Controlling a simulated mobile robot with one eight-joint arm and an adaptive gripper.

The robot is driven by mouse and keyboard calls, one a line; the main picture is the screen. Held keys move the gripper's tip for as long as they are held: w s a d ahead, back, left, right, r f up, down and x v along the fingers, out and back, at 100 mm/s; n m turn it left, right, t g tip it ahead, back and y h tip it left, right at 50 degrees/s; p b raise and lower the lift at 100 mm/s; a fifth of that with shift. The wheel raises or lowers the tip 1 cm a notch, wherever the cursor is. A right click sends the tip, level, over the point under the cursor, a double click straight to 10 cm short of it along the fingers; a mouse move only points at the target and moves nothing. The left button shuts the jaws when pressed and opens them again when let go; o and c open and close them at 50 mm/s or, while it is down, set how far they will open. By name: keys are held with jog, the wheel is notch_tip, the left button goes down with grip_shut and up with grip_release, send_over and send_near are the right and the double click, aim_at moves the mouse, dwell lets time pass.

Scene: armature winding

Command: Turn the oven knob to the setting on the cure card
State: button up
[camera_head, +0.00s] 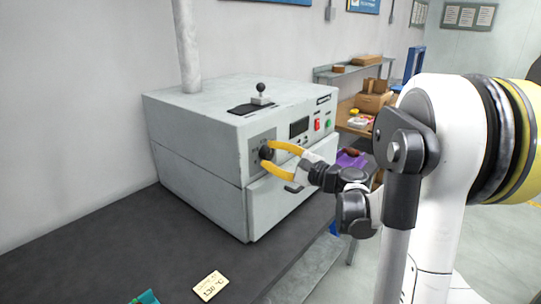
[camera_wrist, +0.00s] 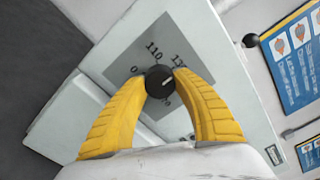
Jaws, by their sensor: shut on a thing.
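The oven (camera_head: 215,130) is a pale grey box on a dark bench top. Its round black knob (camera_head: 265,153) sits on a grey dial panel (camera_wrist: 128,62) on the front. My gripper (camera_head: 272,154) has its two yellow fingers shut on the knob, one on each side, as the wrist view also shows. The "110" label is readable; one starting with "13" is partly hidden by a finger. The cure card (camera_head: 210,286) lies on the bench; its small text appears to read 130 °C.
A display (camera_head: 299,127) and red and green buttons (camera_head: 318,125) are right of the knob. A black ball-topped part (camera_head: 261,95) stands on the oven top. A teal object (camera_head: 146,297) is at the bench's front edge. Shelves with boxes (camera_head: 372,101) stand behind.

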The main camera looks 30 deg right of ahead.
dwell(0.4)
jog(key=o, duration=1.2)
jog(key=v, duration=1.2)
